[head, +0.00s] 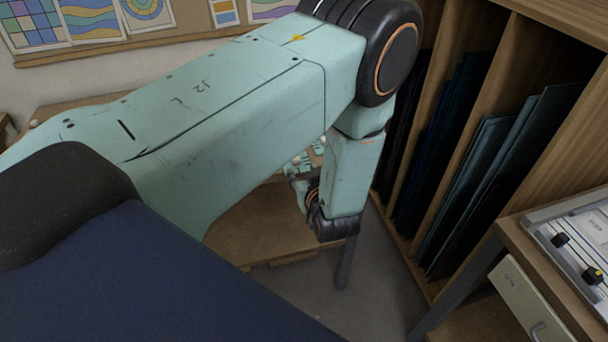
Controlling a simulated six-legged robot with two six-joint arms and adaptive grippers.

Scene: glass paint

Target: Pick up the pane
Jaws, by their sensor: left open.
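Several dark blue and teal glass panes (490,175) stand on edge, leaning, in the slots of a wooden rack at the right in the head view. I cannot tell which one is the task's pane, and no pane shows on the part of the table I can see. My left gripper (303,168) is open, low over the wooden table in the middle. It is partly hidden behind my own left arm and is well apart from the rack panes. Whether anything lies between its fingers is hidden. My right gripper is out of view.
The wooden table (265,228) is largely covered by my left arm. The rack (557,130) rises close to the right of my wrist. A bench with a control panel (580,245) and a drawer stands at the lower right. Grey floor (345,305) shows between.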

